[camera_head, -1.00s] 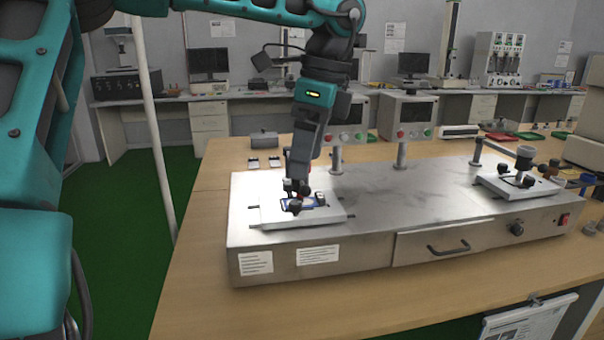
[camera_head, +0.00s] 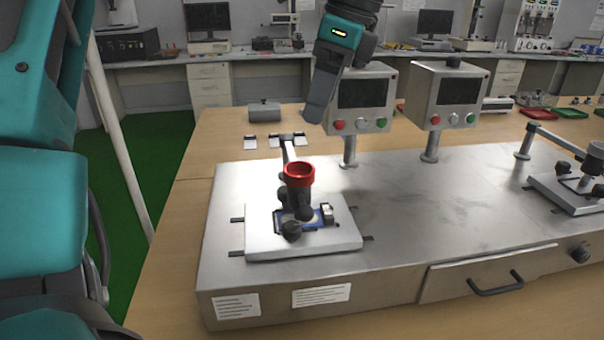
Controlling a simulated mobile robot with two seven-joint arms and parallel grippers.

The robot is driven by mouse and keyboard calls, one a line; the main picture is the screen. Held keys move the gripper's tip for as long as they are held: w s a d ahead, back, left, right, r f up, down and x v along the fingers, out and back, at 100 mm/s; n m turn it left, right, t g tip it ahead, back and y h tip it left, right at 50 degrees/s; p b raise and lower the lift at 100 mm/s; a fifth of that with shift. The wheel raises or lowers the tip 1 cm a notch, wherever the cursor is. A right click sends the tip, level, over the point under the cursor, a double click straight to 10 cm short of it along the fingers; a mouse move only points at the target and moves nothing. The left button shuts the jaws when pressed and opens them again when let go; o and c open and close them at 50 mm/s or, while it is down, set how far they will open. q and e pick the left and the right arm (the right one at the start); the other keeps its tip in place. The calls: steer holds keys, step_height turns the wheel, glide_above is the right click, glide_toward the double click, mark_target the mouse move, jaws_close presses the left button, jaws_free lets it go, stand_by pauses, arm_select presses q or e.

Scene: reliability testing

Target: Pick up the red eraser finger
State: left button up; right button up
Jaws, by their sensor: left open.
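The red eraser finger (camera_head: 299,173) shows as a red, cup-like ring at the end of a small metal arm. It stands upright above the left test plate (camera_head: 345,238), over a blue-edged device (camera_head: 322,216) held by black knobs. My left gripper (camera_head: 318,110) is up behind and slightly right of the red piece, clear of it, pointing down. It is open and empty, though it is seen edge-on and the gap between its fingers does not show. My right gripper is out of view.
The plate sits on a wide metal test bench (camera_head: 420,200) with a drawer. Two control boxes (camera_head: 362,98) (camera_head: 445,95) on posts stand behind it. A second test fixture (camera_head: 575,190) is at the right. Small flat pieces lie on the wooden table (camera_head: 215,150) behind.

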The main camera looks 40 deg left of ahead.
arm_select(q)
steer(key=b, duration=0.1)
glide_above(302, 167)
steer(key=d, duration=0.2)
steer(key=f, duration=0.7)
steer(key=shift+s+d+f, duration=0.1)
steer(key=shift+s+f, duration=0.1)
steer(key=shift+s, duration=0.2)
steer(key=x, duration=0.5)
steer(key=shift+s+d+f, duration=0.15)
steer(key=shift+d, duration=0.1)
steer(key=c, duration=1.1)
